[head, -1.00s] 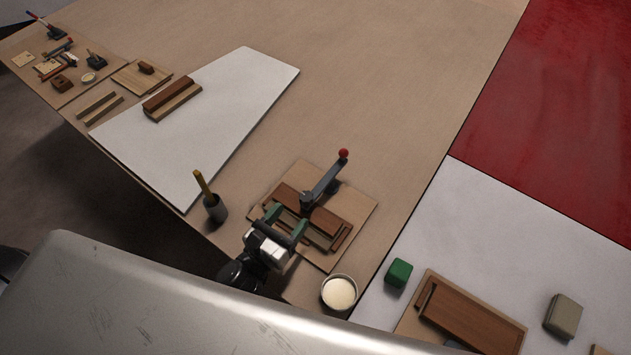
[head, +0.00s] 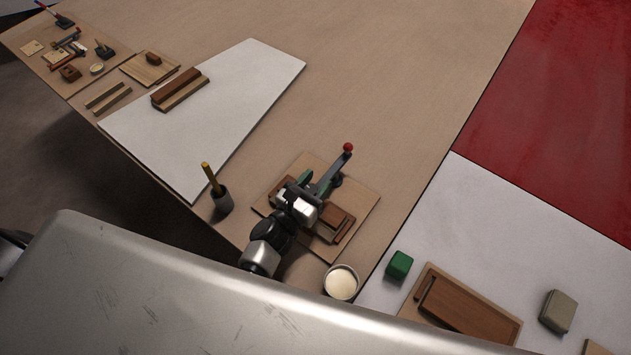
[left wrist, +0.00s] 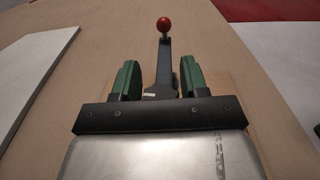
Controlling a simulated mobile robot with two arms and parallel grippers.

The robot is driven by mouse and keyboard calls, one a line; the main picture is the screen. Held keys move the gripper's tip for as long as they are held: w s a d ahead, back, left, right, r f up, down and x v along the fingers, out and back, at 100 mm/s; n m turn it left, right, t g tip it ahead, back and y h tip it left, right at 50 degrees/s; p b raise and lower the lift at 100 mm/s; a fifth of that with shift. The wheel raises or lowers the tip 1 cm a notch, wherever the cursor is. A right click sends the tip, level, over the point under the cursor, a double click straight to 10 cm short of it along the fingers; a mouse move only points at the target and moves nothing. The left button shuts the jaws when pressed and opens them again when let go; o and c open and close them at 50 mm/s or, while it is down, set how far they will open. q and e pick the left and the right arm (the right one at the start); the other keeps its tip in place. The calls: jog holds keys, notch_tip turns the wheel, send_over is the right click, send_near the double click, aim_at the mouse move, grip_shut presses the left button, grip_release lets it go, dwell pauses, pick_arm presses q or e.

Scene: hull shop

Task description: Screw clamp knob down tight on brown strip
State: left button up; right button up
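The grey clamp (head: 330,180) stands on a small square board, its arm ending in a red ball (head: 348,147). In the left wrist view the clamp (left wrist: 160,82) and red ball (left wrist: 164,25) show between and beyond my fingers. The brown strip (head: 338,214) lies under the clamp, its middle covered by my gripper. My left gripper (head: 313,187), with green fingers, is over the strip at the clamp's near end. In the left wrist view its fingers (left wrist: 158,76) are apart, one each side of the clamp. The clamp's near end is hidden. My right gripper is not in view.
A dark pot with a brush (head: 221,200) stands left of the board (head: 357,203). A cream-filled bowl (head: 341,283) is close at the front right. A green block (head: 399,265) lies farther right. The table behind the clamp is clear.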

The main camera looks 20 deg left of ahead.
pick_arm(q)
jog(key=c, duration=0.6)
jog(key=shift+m+g+h, duration=0.5)
jog(key=shift+m+h, duration=0.3)
jog(key=shift+h, duration=0.3)
jog(key=shift+d, duration=0.1)
jog(key=o, duration=0.9)
jog(key=shift+s, duration=0.1)
